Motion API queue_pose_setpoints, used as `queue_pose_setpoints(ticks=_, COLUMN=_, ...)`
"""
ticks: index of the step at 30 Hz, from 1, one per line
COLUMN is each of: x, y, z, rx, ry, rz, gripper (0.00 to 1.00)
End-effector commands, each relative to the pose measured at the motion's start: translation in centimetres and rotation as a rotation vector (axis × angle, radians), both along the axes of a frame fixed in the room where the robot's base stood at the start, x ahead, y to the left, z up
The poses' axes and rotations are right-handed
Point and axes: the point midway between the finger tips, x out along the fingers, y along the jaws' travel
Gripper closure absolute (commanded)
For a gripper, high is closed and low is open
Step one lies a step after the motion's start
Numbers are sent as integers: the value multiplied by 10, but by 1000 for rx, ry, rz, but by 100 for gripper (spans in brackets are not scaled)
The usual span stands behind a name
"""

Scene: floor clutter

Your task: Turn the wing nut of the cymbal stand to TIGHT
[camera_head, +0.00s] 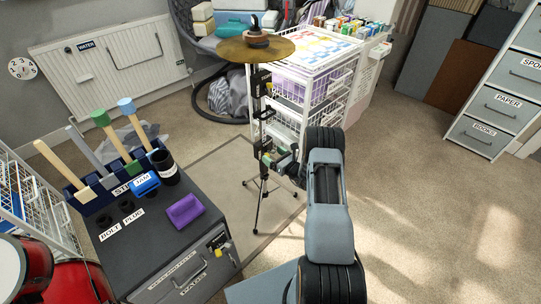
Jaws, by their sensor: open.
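The cymbal stand (257,188) stands upright on tripod legs in the middle of the head view, with a bronze cymbal (232,51) on top. A dark fitting sits above the cymbal's centre. Dark plates with small pale markings (262,82) run down the stand's post, and a small yellow part shows by the upper one. A small green part (267,160) shows lower down. I cannot tell which part is the wing nut or read its setting. My gripper (282,160) is open beside the lower post, close to the green part; contact cannot be made out. My own arm partly hides it.
A dark cabinet (165,245) with tools, a purple block (185,211) and labelled holes stands front left. A white wire drawer rack (300,110) stands close behind the stand. Grey labelled drawers (500,105) stand far right. The carpet (440,210) at right is clear.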

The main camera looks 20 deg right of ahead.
Motion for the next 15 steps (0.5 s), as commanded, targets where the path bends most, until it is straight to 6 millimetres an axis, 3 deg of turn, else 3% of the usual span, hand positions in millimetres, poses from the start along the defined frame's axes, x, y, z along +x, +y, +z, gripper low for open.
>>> queue_pose_setpoints(ticks=6, x=17, y=7, z=-1, rx=0, ry=1, rz=0, gripper=15)
queue_pose_setpoints(ticks=15, x=22, y=9, z=0, rx=0, ry=1, rz=0, gripper=15)
